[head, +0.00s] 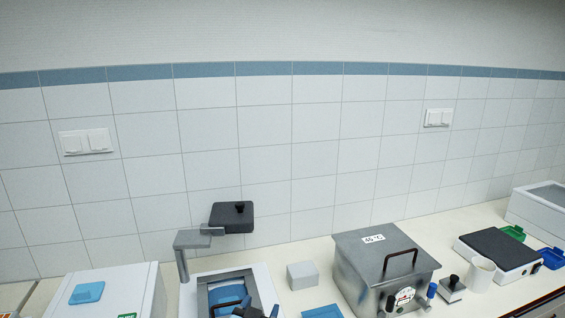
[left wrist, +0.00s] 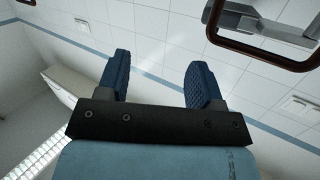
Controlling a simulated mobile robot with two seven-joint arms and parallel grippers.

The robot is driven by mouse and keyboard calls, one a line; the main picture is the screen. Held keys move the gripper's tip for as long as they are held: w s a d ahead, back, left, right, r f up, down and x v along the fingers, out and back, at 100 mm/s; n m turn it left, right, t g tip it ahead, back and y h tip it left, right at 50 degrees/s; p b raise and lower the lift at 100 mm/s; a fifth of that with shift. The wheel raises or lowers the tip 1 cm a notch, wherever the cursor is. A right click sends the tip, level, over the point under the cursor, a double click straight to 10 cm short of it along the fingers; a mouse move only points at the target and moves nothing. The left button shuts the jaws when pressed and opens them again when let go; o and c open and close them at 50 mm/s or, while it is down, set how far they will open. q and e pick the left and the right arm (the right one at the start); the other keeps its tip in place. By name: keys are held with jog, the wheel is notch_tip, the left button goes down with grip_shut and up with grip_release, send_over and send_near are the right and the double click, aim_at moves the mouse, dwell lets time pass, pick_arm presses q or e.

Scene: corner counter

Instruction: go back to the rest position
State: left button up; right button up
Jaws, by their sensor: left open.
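My left gripper (head: 262,312) shows at the bottom edge of the head view, in front of a white device with a grey frame, partly cut off by the picture edge. In the left wrist view my left gripper (left wrist: 161,82) has its two blue ribbed fingers wide apart, with nothing between them, only tiled wall behind. My right gripper is in neither view.
A steel water bath (head: 355,268) with a black lid handle stands to the right. A grey block (head: 302,275) stands left of it. A white box (head: 100,290) is at the left. A dark handle (left wrist: 262,45) shows near my left fingers in the wrist view.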

pick_arm(q)
jog(key=s+a+f+n+g+y, duration=0.2)
jog(key=s+a+f+g, duration=0.1)
jog(key=s+a, duration=0.35)
jog(key=s+a+f+n+g+y, duration=0.1)
jog(key=s+a+f+g+y, duration=0.2)
jog(key=s+a, duration=0.4)
jog(key=s+a+g+h, duration=0.1)
jog(key=s+a+g, duration=0.25)
jog(key=s, duration=0.75)
jog(key=s+a+g, duration=0.3)
jog(key=s+a, duration=0.1)
jog(key=s, duration=0.7)
jog(key=w+d+f+m+t+h+b, duration=0.1)
jog(key=w+d+f+t+b, duration=0.1)
jog(key=f, duration=0.7)
jog(key=w+d+f+t+h+b, duration=0.1)
jog(key=w+d+f+t, duration=0.3)
jog(key=f, duration=0.4)
jog(key=shift+d+f+m+t+h+b, duration=0.25)
jog(key=shift+f+m+t+h+b, duration=0.15)
jog(key=shift+t+h, duration=0.25)
